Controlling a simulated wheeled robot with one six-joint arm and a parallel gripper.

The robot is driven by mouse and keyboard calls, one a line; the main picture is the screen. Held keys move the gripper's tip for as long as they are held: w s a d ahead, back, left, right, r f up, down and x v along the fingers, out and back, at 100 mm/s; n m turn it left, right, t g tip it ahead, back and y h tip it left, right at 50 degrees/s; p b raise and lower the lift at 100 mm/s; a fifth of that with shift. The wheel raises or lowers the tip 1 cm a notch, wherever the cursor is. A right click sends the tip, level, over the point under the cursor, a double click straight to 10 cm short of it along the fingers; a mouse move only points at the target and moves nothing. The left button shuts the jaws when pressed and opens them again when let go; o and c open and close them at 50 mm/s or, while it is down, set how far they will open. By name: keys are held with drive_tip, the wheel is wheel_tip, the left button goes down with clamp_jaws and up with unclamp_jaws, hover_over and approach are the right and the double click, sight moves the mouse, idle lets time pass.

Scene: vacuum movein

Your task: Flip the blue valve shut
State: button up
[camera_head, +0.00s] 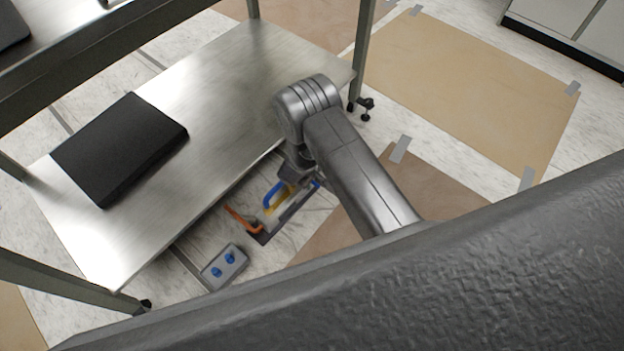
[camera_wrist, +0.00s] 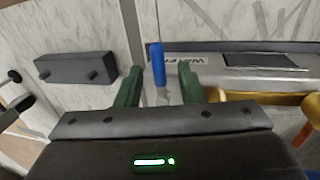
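A valve panel (camera_head: 283,222) lies on the floor beside the low metal table. In the wrist view the panel (camera_wrist: 225,60) carries a label beginning "WAT". An upright blue handle (camera_wrist: 158,63) stands at its left end, on a pale stem. My gripper (camera_wrist: 160,90) is open, its two green fingers either side of the stem, with gaps visible on both sides. In the head view, a small blue piece (camera_head: 316,184) shows beside my gripper (camera_head: 297,178), whose fingertips are hidden there. The panel also has a blue curved handle (camera_head: 274,194), a yellow one (camera_wrist: 265,100) and an orange one (camera_head: 243,219).
A grey block with two blue knobs (camera_head: 224,268) lies left of the panel. The metal table (camera_head: 225,85) bears a black box (camera_head: 118,147); its edge runs close by my arm. Brown sheets (camera_head: 460,85) taped to the floor lie right, with free room.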

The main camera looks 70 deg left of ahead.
wheel_tip(320, 180, up, 14)
drive_tip(key=s+d+p, duration=0.1)
drive_tip(key=s+p, duration=0.1)
drive_tip(key=p, duration=0.2)
drive_tip(key=shift+s+d+f, duration=0.15)
drive_tip(key=shift+s+f, duration=0.05)
drive_tip(key=shift+f, duration=0.05)
drive_tip(key=f+b, duration=0.1)
drive_tip(key=f, duration=0.3)
drive_tip(key=w+a+f+b, duration=0.1)
drive_tip(key=f, duration=0.4)
drive_tip(key=w+f+b, duration=0.1)
drive_tip(key=f+b, duration=0.1)
drive_tip(key=f, duration=0.2)
drive_tip(key=shift+w+a+f, duration=0.2)
drive_tip(key=shift+f, duration=0.1)
drive_tip(key=shift+r, duration=0.1)
